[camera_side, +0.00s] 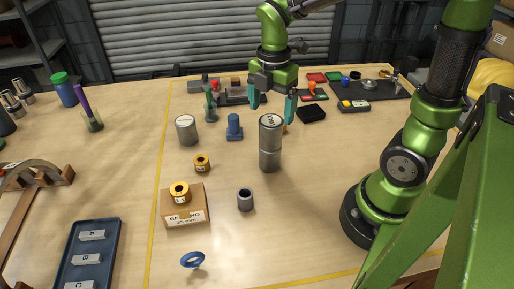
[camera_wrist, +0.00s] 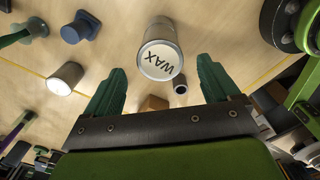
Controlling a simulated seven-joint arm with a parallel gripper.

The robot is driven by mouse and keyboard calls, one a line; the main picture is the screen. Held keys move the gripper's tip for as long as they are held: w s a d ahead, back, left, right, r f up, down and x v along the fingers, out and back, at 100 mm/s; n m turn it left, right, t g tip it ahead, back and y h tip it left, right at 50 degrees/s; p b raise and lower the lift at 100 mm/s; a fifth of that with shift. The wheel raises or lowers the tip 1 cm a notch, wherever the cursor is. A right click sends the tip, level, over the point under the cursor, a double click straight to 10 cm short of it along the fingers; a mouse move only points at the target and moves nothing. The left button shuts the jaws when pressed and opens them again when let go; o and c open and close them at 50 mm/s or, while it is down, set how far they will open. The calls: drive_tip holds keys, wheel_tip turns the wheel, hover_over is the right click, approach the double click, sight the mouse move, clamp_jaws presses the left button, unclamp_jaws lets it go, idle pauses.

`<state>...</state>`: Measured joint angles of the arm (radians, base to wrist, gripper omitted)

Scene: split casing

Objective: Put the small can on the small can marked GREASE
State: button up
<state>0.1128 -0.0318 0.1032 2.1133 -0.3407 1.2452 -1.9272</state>
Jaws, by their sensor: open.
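A grey can with a white lid marked WAX (camera_wrist: 160,60) shows in the wrist view. In the side view this upper can (camera_side: 270,133) stands upright on a second grey can (camera_side: 270,160), whose lid is hidden. Another grey can (camera_side: 186,132) stands alone to the left; its lid marking is too small to read. It also shows in the wrist view (camera_wrist: 66,78). My gripper (camera_side: 272,107) is open and empty, pointing down near the top of the stack. In the wrist view the WAX can appears between and beyond the fingertips, apart from them.
A blue fixture (camera_side: 234,128) stands between the lone can and the stack. In front are a grey hollow cylinder (camera_side: 245,202), a yellow ring (camera_side: 202,163) and a cardboard box (camera_side: 185,209). A black block (camera_side: 312,114) lies right of the gripper.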

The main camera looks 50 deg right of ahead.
sight(271, 120)
wheel_tip(271, 120, up, 4)
drive_tip(key=shift+f, duration=0.1)
drive_tip(key=shift+s+a+r+m, duration=0.1)
drive_tip(key=shift+s+r+m, duration=0.15)
drive_tip(key=shift+r+m, duration=0.3)
drive_tip(key=s+a+r+m+t+y, duration=0.1)
drive_tip(key=s+m+t, duration=0.2)
drive_tip(key=m, duration=0.7)
drive_tip(key=s+a+r+m+t+y, duration=0.1)
drive_tip(key=s+a+m+t, duration=0.1)
drive_tip(key=m, duration=0.9)
drive_tip(key=shift+s+a+r+t, duration=0.15)
drive_tip(key=shift+s+r+t, duration=0.3)
drive_tip(key=shift+t, duration=0.65)
